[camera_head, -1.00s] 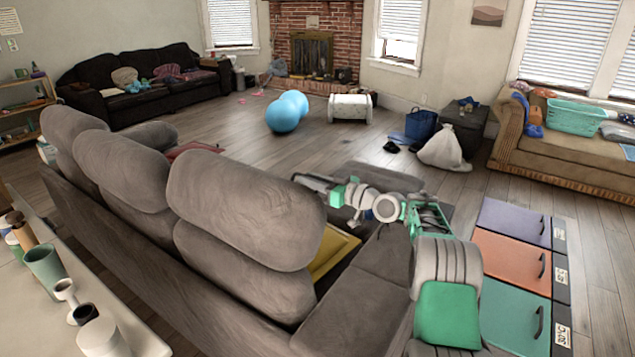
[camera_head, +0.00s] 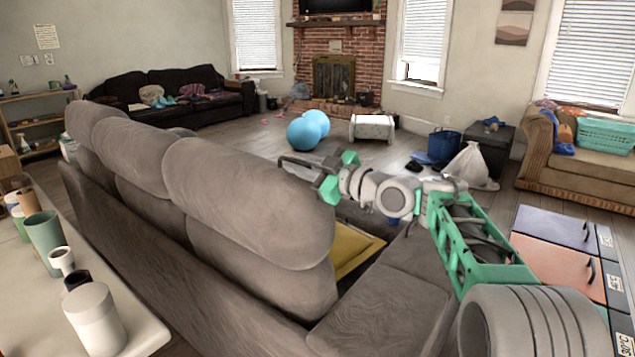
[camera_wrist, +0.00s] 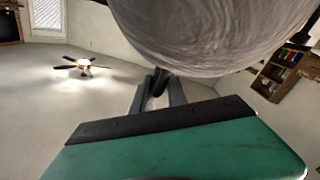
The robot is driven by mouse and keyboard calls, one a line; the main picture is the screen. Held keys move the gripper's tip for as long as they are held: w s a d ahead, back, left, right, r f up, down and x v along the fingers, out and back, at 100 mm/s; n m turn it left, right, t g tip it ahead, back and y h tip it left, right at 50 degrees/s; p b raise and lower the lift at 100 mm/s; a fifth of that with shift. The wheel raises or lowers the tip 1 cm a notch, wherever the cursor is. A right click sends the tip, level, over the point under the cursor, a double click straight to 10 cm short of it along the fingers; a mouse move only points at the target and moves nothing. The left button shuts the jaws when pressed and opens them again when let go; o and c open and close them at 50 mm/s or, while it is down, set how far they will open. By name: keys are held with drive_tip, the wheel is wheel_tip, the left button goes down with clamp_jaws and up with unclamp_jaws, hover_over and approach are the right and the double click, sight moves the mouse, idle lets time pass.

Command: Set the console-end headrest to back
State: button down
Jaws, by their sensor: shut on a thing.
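The grey sofa's nearest headrest (camera_head: 235,195), at the end closest to me, is a large rounded cushion above the sofa back. It leans toward the rear side of the sofa. My gripper (camera_head: 290,163) is at its upper right edge in the head view. In the wrist view the headrest (camera_wrist: 215,30) fills the top, and my gripper's dark fingers (camera_wrist: 158,82) meet its edge, shut on it. The exact contact is partly hidden behind the cushion.
Two more headrests (camera_head: 130,155) stand farther along the sofa. A console table (camera_head: 140,335) with cups and a white canister (camera_head: 95,318) runs behind it at left. A yellow cushion (camera_head: 352,252) lies on the seat. Coloured drawers (camera_head: 560,265) stand at right.

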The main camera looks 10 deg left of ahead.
drive_tip(key=shift+s+a+f+n+b, duration=0.2)
drive_tip(key=shift+s+a+n+b, duration=0.2)
drive_tip(key=shift+s+b, duration=0.3)
drive_tip(key=c, duration=1.5)
unclamp_jaws()
drive_tip(key=v, duration=0.8)
drive_tip(key=shift+a, duration=0.1)
